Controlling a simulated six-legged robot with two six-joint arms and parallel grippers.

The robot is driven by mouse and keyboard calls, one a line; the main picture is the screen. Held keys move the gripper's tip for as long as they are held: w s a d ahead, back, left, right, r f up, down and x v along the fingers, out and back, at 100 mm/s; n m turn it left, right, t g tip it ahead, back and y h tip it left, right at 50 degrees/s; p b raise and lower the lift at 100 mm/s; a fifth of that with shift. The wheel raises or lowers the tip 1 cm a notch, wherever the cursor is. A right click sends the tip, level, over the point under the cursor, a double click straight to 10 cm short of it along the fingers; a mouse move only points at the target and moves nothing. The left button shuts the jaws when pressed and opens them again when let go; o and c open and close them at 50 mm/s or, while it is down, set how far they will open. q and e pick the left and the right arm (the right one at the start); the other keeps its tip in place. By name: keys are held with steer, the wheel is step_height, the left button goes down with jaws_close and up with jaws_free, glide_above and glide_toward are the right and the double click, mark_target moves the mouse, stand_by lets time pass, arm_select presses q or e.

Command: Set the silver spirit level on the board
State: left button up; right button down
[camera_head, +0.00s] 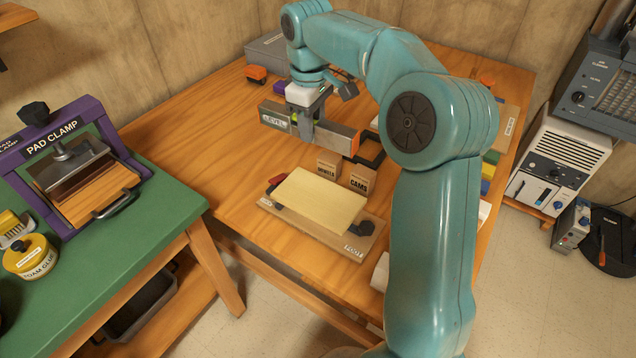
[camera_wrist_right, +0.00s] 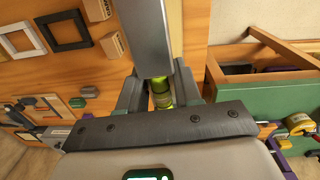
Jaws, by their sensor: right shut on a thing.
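The silver spirit level (camera_head: 337,137), a long grey bar marked LEVEL with an orange end, is in my right gripper (camera_head: 304,122) over the back of the wooden table. The gripper is shut on its middle. In the right wrist view the level (camera_wrist_right: 146,30) runs away between the fingers (camera_wrist_right: 160,92), its yellow-green vial between them. I cannot tell for sure how far above the table it is. A wooden board (camera_head: 357,245) marked FOOT lies nearer the front edge, with a cream pad on it. My left gripper is not in view.
Small blocks marked DOWELS (camera_head: 327,168) and CAMS (camera_head: 359,180) stand behind the pad. A black square frame (camera_head: 371,152) lies right of the level. Another labelled board (camera_head: 509,122) lies at the right. A green bench (camera_head: 150,225) with a purple pad clamp (camera_head: 63,160) stands left.

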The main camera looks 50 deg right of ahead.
steer(key=s+d, duration=0.1)
steer(key=d, duration=0.1)
steer(key=b, duration=0.1)
glide_above(322, 198)
step_height(322, 198, down, 15)
steer(key=shift+m, duration=0.4)
step_height(322, 198, down, 5)
steer(key=shift+f, duration=0.1)
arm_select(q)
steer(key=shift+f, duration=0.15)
arm_select(e)
steer(key=shift+s, duration=0.1)
arm_select(q)
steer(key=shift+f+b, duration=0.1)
steer(key=shift+b, duration=0.2)
arm_select(e)
steer(key=shift+f+b, duration=0.3)
steer(key=shift+f, duration=0.15)
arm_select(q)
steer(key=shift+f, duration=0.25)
arm_select(e)
steer(key=c, duration=0.8)
jaws_free()
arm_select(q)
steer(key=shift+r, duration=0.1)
arm_select(e)
steer(key=shift+r, duration=0.15)
